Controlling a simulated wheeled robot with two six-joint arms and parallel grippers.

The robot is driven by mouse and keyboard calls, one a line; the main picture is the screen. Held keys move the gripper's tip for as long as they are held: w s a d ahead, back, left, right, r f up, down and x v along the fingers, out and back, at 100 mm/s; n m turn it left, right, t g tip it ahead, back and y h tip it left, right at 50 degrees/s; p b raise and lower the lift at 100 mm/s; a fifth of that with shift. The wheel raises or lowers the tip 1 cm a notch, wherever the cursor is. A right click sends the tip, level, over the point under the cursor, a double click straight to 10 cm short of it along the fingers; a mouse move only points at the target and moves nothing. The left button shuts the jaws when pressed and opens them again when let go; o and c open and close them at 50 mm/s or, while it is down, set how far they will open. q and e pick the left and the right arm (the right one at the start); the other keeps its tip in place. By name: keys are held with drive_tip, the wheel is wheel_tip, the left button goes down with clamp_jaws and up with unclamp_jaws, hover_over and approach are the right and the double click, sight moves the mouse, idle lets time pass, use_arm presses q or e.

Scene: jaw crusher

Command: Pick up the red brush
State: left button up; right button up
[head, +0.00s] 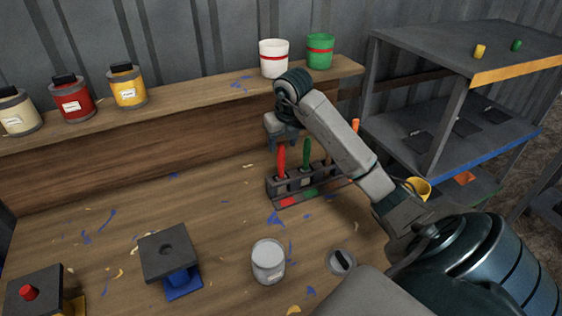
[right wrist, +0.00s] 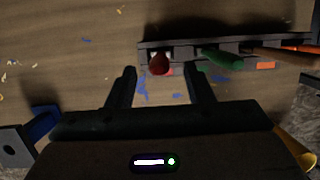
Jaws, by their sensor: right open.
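The red brush (head: 281,161) stands upright, handle up, in the leftmost slot of a dark rack (head: 318,193) on the workbench. My right gripper (head: 281,142) is open, pointing down at the top of the red handle. In the right wrist view, the end of the red brush (right wrist: 158,65) shows just beyond the two spread fingertips of my right gripper (right wrist: 164,72), roughly centred between them. I cannot tell whether the fingers touch it. My left gripper is not in view.
A green-handled brush (head: 306,155) stands beside the red one, and an orange handle (head: 355,126) is farther right. A grey can (head: 268,261) and a dark block on a blue base (head: 168,254) stand in front. Paint jars (head: 72,98) line the back ledge.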

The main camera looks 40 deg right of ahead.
sight(281, 155)
drive_tip(key=shift+w+f, duration=0.15)
drive_tip(key=shift+f, duration=0.45)
drive_tip(key=p+x, duration=0.1)
drive_tip(key=x, duration=0.3)
drive_tip(key=shift+f, duration=0.3)
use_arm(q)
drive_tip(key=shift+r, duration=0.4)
use_arm(e)
clamp_jaws()
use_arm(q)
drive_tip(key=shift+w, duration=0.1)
